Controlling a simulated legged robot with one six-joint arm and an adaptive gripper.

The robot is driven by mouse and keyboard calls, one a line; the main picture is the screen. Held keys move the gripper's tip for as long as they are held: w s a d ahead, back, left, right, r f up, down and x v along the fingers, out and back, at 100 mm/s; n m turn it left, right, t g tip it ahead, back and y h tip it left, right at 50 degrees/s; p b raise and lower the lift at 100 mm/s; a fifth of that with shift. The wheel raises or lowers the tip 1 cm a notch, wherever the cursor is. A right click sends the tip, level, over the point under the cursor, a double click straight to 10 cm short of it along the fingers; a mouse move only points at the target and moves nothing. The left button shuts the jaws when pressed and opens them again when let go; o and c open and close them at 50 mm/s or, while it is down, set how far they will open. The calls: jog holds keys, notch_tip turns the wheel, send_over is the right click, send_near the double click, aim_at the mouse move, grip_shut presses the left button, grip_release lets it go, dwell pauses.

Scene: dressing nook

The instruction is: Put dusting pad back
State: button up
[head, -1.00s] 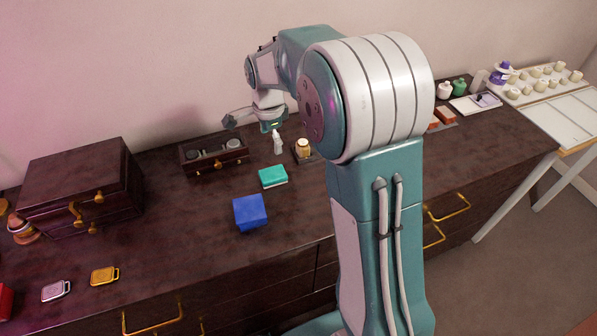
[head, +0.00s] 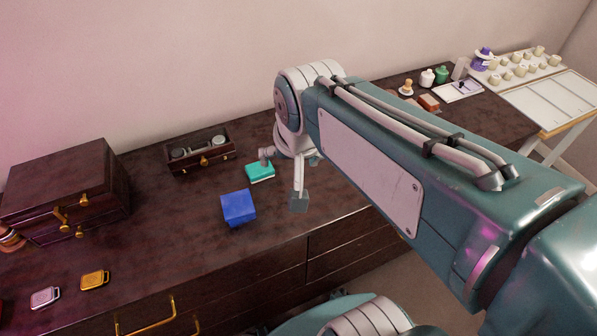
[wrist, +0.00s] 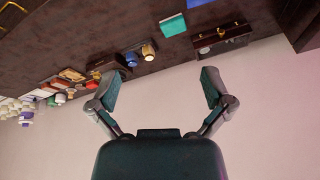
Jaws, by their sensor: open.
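A teal block with a pale lower layer (head: 260,173) lies flat on the dark dresser top, left of my gripper (head: 282,178) in the head view; it looks like the dusting pad. In the wrist view the teal block (wrist: 173,25) shows near the top edge, beyond my fingertips. My gripper (wrist: 161,85) is open, with wide-spread fingers and nothing between them. One finger appears close to the teal block in the head view, but I cannot tell its height or any contact. A blue block (head: 238,208) sits nearer the dresser's front.
An open dark box with round items (head: 205,160) stands behind the pad. A closed dark chest (head: 65,190) is at left. Two tags, silver (head: 45,298) and gold (head: 94,280), lie in front. Bottles (head: 427,77) and a white rack (head: 515,70) stand far right.

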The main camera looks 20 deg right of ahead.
jog(key=s+n+t, duration=0.1)
jog(key=s+n, duration=0.3)
jog(key=s, duration=0.2)
jog(key=shift+s+f, duration=0.15)
jog(key=shift+f, duration=0.3)
dwell(0.8)
